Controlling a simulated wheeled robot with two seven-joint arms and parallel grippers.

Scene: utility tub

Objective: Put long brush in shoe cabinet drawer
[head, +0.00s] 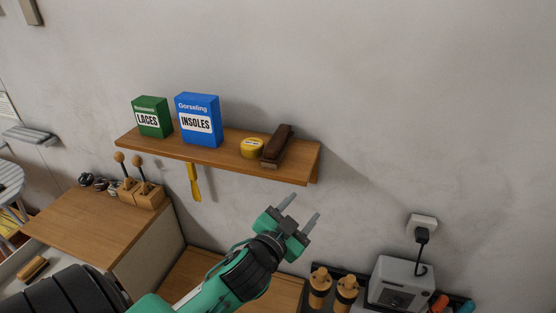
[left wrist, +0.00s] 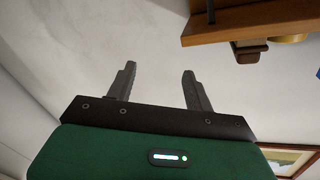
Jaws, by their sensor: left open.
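The long dark brown brush (head: 278,145) lies on the wooden wall shelf (head: 220,157), near its right end. In the left wrist view only a small end of the brush (left wrist: 250,52) shows, past the shelf edge. My left gripper (head: 299,210) is open and empty, below and in front of the shelf's right end, apart from the brush. Its two fingers (left wrist: 160,72) also show spread in the left wrist view. An open cabinet drawer (head: 15,289) shows at lower left, with a smaller brush (head: 33,269) in it; my arm hides part of it. My right gripper is not in view.
A yellow tin (head: 251,148) sits just left of the brush. Blue (head: 198,120) and green (head: 150,117) boxes stand farther left. A yellow shoehorn (head: 194,181) hangs under the shelf. The cabinet top (head: 95,225) holds wooden stands. A grey device (head: 400,284) stands at lower right.

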